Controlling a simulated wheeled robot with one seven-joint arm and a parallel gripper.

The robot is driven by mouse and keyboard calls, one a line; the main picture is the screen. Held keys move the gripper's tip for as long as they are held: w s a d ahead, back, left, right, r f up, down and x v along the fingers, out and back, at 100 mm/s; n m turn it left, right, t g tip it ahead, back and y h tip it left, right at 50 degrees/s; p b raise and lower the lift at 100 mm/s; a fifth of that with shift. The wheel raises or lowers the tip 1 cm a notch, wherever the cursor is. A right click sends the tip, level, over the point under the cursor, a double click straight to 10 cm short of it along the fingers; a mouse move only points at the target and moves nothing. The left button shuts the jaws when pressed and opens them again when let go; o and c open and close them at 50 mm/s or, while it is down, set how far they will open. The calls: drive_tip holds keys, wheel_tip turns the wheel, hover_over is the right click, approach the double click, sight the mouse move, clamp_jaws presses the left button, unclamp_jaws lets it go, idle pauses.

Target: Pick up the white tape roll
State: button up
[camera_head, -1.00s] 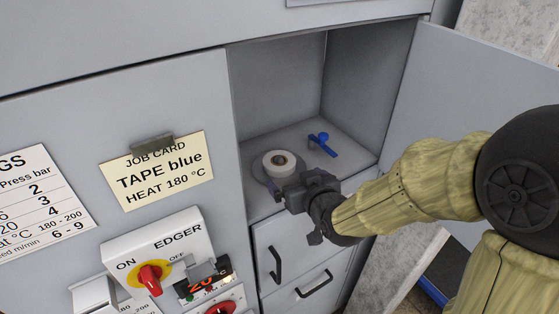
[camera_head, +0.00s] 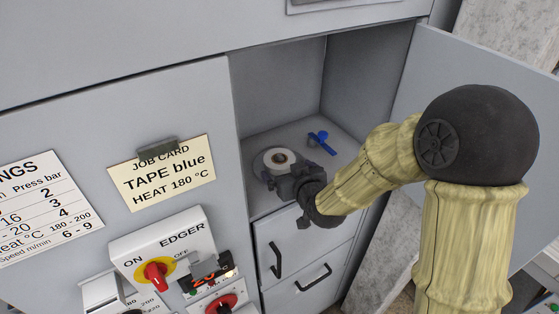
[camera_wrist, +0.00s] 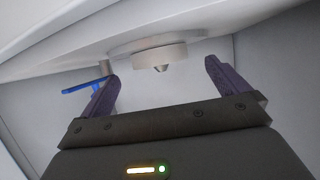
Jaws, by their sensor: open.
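The white tape roll (camera_head: 268,158) lies flat on a grey disc on the floor of the open cupboard compartment, its dark-centred core facing up. My gripper (camera_head: 277,179) is at the near side of the roll and partly hides the disc in the head view. In the wrist view, which looks upside down, the roll (camera_wrist: 160,57) shows ahead between my two spread purple fingers (camera_wrist: 161,72). The fingers are open and empty. The roll looks a little beyond the fingertips, and I cannot tell whether anything touches.
A blue-handled item (camera_head: 323,145) lies behind and right of the roll. The compartment (camera_head: 338,132) has walls close around; its door (camera_head: 440,75) stands open on the right. Drawers (camera_head: 300,262) are below. The edger panel (camera_head: 165,250) and job card (camera_head: 160,172) are left.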

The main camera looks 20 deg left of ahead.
sight(284, 166)
drive_tip(key=shift+p+x, duration=1.3)
drive_tip(key=shift+x, duration=0.2)
drive_tip(key=shift+p+x, duration=0.35)
drive_tip(key=shift+x, duration=0.55)
drive_tip(key=shift+r, duration=0.1)
drive_tip(key=c, duration=1)
